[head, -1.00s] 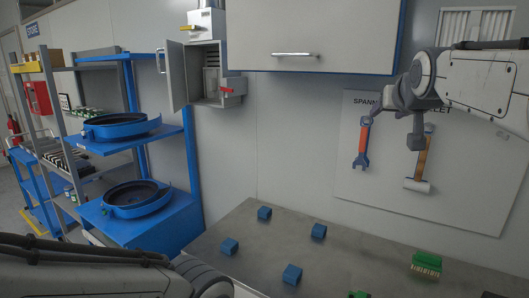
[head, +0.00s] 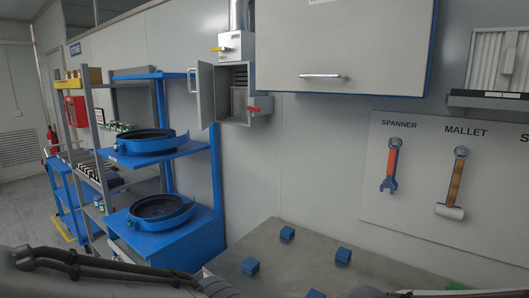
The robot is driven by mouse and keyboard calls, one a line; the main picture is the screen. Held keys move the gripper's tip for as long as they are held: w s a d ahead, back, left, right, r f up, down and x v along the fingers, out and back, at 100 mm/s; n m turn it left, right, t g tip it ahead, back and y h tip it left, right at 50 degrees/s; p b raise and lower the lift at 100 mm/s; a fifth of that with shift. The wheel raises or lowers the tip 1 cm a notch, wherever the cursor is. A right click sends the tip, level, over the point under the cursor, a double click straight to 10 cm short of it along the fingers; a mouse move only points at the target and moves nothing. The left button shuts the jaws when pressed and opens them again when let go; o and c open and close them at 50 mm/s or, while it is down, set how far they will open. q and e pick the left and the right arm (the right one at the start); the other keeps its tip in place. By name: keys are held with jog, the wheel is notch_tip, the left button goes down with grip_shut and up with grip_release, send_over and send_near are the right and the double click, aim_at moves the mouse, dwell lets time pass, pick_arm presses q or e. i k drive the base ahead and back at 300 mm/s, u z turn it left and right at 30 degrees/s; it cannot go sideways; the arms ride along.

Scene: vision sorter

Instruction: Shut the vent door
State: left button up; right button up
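The vent box (head: 237,100) is a small grey metal box on the wall, left of the large wall cabinet. Its grey vent door (head: 206,95) stands open, swung out to the left, with a handle (head: 191,81) at its outer edge. A slatted inside shows behind the opening. A red lever (head: 254,109) sticks out at the box's lower right, and a yellow lever (head: 222,49) sits on the housing above. My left arm crosses the bottom left, but its gripper does not show. My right gripper does not show either. Nothing touches the door.
A grey wall cabinet (head: 345,45) hangs right of the vent box. Blue shelving (head: 165,240) with round blue bowls stands to the left. Below is a grey table (head: 305,262) with blue cubes (head: 343,255). A tool board (head: 430,225) hangs at the right.

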aim_at(204, 81)
jog(key=u, duration=2.1)
jog(key=i, duration=2.4)
jog(key=z, duration=2.7)
jog(key=k, duration=0.6)
jog(key=z, duration=0.3)
jog(key=i, duration=0.55)
jog(key=z, duration=0.15)
